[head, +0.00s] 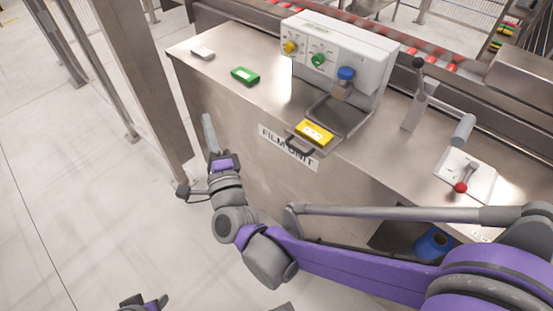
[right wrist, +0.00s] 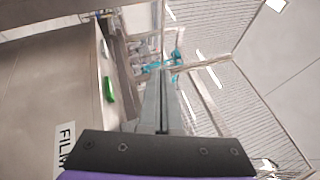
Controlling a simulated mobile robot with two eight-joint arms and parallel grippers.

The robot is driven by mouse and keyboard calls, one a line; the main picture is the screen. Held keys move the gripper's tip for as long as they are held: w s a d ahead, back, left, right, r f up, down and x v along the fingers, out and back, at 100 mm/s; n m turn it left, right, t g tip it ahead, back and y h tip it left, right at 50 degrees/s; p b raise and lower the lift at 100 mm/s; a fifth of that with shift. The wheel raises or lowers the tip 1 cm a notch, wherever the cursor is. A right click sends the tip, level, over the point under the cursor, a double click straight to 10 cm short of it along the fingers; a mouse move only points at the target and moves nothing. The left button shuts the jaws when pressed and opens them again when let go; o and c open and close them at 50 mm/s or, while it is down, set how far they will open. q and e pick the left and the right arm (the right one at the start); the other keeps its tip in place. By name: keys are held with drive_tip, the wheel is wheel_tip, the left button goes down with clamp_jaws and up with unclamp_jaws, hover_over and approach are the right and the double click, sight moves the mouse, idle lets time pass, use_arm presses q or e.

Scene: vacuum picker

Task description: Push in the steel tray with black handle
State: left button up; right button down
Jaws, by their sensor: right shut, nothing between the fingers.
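The steel tray (head: 350,122) sits in the base of the white machine on the counter, sticking out toward the counter's front edge. Its black handle (head: 298,147) is at the front, above the "FILM UNIT" label. A yellow block (head: 314,132) lies on the tray near the handle. My right gripper (head: 207,120) is shut and empty, in front of the counter and well left of the tray, touching nothing visible. Its closed fingers (right wrist: 162,105) also show in the right wrist view, where the tray is not visible. Part of my left gripper (head: 145,304) shows at the bottom edge; its fingers are unclear.
The white machine (head: 330,48) has yellow, green and blue knobs. A green block (head: 245,76) and a white block (head: 202,52) lie on the counter's left part. A lever (head: 425,92) and a red-knobbed panel (head: 478,185) stand right.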

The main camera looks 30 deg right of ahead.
drive_tip(key=s+d+f+m+g+h+b, duration=0.15)
drive_tip(key=s+f+m+g+h, duration=0.55)
drive_tip(key=m, duration=0.7)
drive_tip(key=s+d+f+m+g+h+b, duration=0.15)
drive_tip(key=s+f+m+g+h, duration=0.25)
drive_tip(key=f+m+g+h, duration=0.7)
drive_tip(key=m+t+y, duration=0.2)
drive_tip(key=m+t, duration=0.1)
drive_tip(key=t, duration=0.1)
approach(308, 140)
drive_tip(key=r, duration=0.2)
drive_tip(key=shift+d+f+p, duration=0.15)
drive_tip(key=shift+d+p, duration=0.25)
drive_tip(key=shift+d, duration=0.05)
drive_tip(key=x, duration=0.4)
drive_tip(key=f+x, duration=0.1)
drive_tip(key=x, duration=0.7)
drive_tip(key=shift+w+f, duration=0.15)
drive_tip(key=shift+f, duration=0.15)
drive_tip(key=shift+r, duration=0.15)
drive_tip(key=shift+h, duration=0.3)
drive_tip(key=shift+a, duration=0.1)
